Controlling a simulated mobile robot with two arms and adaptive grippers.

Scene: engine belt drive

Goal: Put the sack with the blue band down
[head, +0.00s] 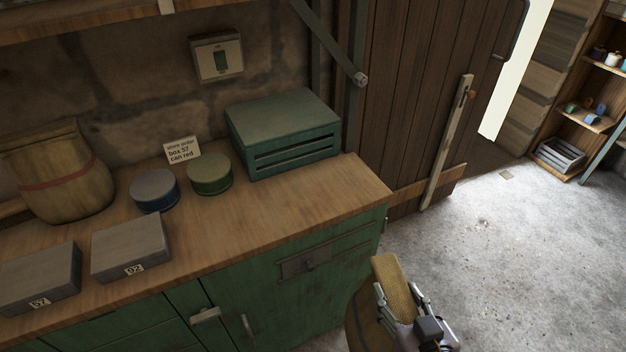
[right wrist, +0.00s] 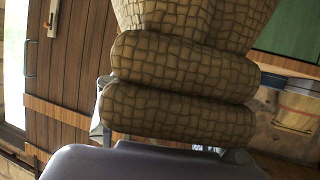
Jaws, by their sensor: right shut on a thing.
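My right gripper (head: 403,296) is shut on the folded top of a tan woven sack (head: 388,272), beside the front right corner of the counter. In the right wrist view the sack (right wrist: 180,85) fills the middle, with its rolled top between the fingers. Another sack (head: 62,190), with a red band, stands upright on the counter at the far left. My left gripper is out of view.
The wooden counter (head: 290,211) holds a green slatted box (head: 284,134), a blue can (head: 154,190), a green can (head: 209,175), a card (head: 182,151), and grey boxes numbered 57 (head: 40,277) and 92 (head: 131,246). Its front right part is clear. Open concrete floor (head: 500,255) lies right.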

